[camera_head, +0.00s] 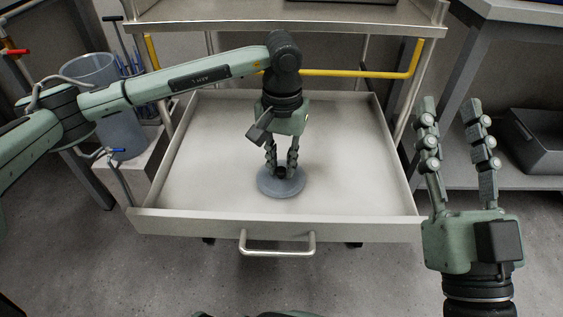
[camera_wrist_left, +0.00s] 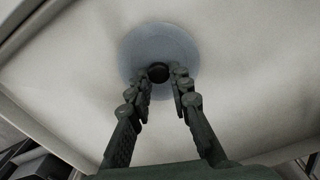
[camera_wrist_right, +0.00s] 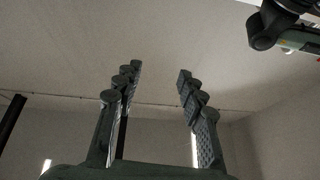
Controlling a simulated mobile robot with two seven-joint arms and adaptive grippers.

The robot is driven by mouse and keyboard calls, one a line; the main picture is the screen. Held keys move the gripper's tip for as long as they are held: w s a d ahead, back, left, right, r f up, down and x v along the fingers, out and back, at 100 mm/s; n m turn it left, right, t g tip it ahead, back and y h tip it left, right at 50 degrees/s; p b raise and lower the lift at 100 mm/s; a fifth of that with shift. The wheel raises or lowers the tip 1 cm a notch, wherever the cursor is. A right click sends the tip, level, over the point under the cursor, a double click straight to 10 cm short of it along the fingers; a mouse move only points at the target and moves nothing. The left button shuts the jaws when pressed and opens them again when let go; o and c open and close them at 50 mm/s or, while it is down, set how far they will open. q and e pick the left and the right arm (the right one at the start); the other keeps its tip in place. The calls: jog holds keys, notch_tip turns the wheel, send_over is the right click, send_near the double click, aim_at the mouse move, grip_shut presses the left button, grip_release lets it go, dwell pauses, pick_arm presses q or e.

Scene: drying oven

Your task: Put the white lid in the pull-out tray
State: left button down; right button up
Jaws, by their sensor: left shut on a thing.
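The lid (camera_head: 281,186) is a pale grey-blue disc with a dark knob, inside the pull-out tray (camera_head: 275,222), near the middle of its front part. My left gripper (camera_head: 281,168) points down over the lid and is shut on its knob. In the left wrist view the lid (camera_wrist_left: 160,42) shows beyond the fingertips, with the dark knob between them. Whether the lid touches the tray floor is hard to tell. My right gripper (camera_head: 449,104) is open and empty, pointing up to the right of the tray; it also shows in the right wrist view (camera_wrist_right: 160,70).
The tray is pulled out and otherwise empty, with a metal handle (camera_head: 277,243) on its front. A yellow bar (camera_head: 350,73) runs behind it. A blue-grey bucket (camera_head: 112,110) stands at the left. A dark bin (camera_head: 535,142) sits on a shelf at the right.

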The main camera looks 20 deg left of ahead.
aim_at(282, 167)
pick_arm(q)
jog(key=c, duration=1.4)
grip_release()
jog(key=shift+r, duration=0.1)
pick_arm(e)
jog(key=shift+r, duration=0.1)
pick_arm(q)
jog(key=shift+r+p, duration=0.15)
jog(key=shift+p, duration=0.2)
notch_tip(282, 167, up, 12)
jog(key=shift+f+p, duration=0.1)
jog(key=shift+p, duration=0.3)
pick_arm(e)
jog(key=f+g, duration=0.1)
jog(key=w+f+g, duration=0.1)
jog(key=f, duration=0.1)
jog(key=shift+a+f, duration=0.2)
jog(key=shift+f, duration=0.05)
